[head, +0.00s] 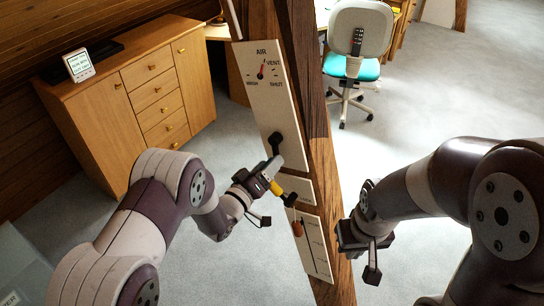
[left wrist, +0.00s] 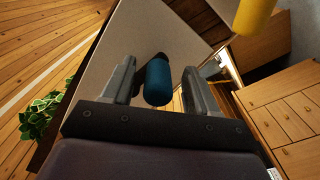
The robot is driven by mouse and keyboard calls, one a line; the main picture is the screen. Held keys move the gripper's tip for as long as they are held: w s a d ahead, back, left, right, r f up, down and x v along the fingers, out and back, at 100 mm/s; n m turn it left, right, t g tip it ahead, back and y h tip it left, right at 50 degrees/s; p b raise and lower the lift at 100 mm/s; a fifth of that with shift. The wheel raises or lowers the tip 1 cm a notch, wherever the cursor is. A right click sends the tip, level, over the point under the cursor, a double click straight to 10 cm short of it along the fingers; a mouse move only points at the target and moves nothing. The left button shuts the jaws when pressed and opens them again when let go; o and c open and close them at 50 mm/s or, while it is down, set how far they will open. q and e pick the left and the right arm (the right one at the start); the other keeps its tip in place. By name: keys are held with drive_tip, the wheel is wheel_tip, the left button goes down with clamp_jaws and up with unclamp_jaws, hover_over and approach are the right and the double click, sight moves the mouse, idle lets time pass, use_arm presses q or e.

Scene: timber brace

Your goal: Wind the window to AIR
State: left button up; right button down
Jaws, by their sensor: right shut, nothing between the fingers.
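A pale panel (head: 257,104) on the timber brace carries a dial (head: 261,76) marked AIR, VENT and SHUT, plus a small left label. Its red needle points nearly straight up, close to AIR and VENT; I cannot tell which exactly. A black crank hub (head: 276,141) sits below the dial. My left gripper (head: 273,170) is at the panel just under the hub. In the left wrist view, a dark blue handle (left wrist: 157,82) stands between its open fingers (left wrist: 160,88), with gaps beside it. The gripper hides this handle in the head view. My right gripper (head: 371,270) is shut and empty, right of the brace.
A yellow handle (head: 295,186) is close beside my left gripper and also shows in the left wrist view (left wrist: 254,14). An orange pull (head: 297,229) hangs below it. A wooden cabinet (head: 130,105) stands left; an office chair (head: 358,45) stands behind. The floor on the right is clear.

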use_arm(q)
drive_tip(key=shift+o, duration=0.5)
drive_tip(key=shift+a, duration=0.1)
drive_tip(key=shift+s+a+r, duration=0.1)
drive_tip(key=shift+s+a, duration=0.1)
drive_tip(key=shift+s, duration=0.05)
drive_tip(key=p+v, duration=0.1)
drive_tip(key=v, duration=0.5)
drive_tip(key=shift+s+a+p, duration=0.2)
drive_tip(key=shift+s+p, duration=0.1)
drive_tip(key=shift+p, duration=0.1)
